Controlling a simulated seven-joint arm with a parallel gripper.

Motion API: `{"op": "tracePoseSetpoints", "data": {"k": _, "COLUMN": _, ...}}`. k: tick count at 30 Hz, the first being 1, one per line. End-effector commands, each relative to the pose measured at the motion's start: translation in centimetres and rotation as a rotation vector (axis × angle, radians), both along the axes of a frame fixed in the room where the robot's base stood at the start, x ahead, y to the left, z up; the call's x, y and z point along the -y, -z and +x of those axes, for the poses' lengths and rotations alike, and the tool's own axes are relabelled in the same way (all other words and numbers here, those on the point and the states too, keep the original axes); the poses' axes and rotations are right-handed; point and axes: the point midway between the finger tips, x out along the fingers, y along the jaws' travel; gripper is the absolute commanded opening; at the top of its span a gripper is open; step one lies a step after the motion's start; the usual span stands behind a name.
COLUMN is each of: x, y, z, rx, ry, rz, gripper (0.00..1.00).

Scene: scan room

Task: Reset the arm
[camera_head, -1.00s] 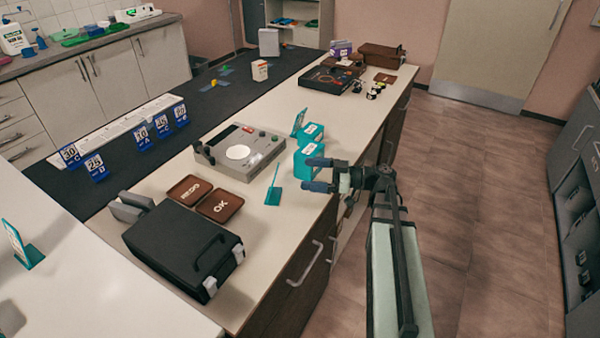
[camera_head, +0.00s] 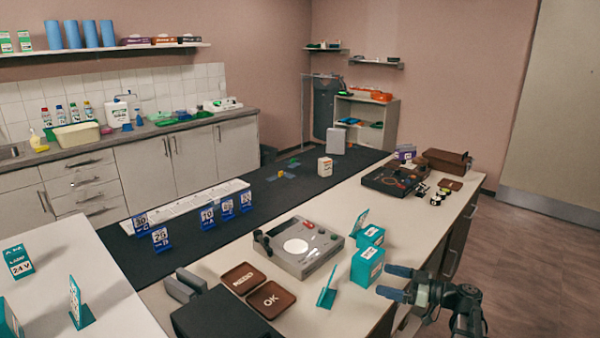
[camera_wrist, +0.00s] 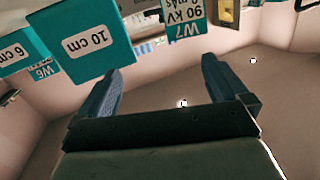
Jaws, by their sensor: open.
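My gripper (camera_head: 396,283) is at the right edge of the counter, beside the teal boxes. It is open, and nothing shows between its fingers. In the wrist view my gripper (camera_wrist: 158,90) has two blue-grey fingers spread apart. A teal box (camera_head: 367,266) stands just left of the fingertips. In the wrist view a teal box (camera_wrist: 85,45) marked "10 cm" is near the left finger, apart from it as far as I can tell. A second teal box (camera_head: 371,236) stands behind the first. My arm runs down out of the picture at the lower right.
A grey device (camera_head: 300,245) with a round white disc stands on the counter (camera_head: 395,215). Two brown trays (camera_head: 243,278), one marked "OK", lie before it. A black case (camera_head: 222,315) is at the front edge. Open floor (camera_head: 520,260) lies to the right.

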Motion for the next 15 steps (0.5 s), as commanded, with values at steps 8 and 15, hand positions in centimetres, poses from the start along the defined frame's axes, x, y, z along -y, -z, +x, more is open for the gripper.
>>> {"op": "tracePoseSetpoints", "data": {"k": 8, "x": 9.6, "y": 4.6, "z": 1.7, "rx": -0.245, "ry": 0.251, "rz": 0.015, "gripper": 1.00}}
{"op": "tracePoseSetpoints", "data": {"k": 15, "x": 11.2, "y": 13.5, "z": 0.5, "rx": -0.587, "ry": 0.372, "rz": 0.007, "gripper": 1.00}}
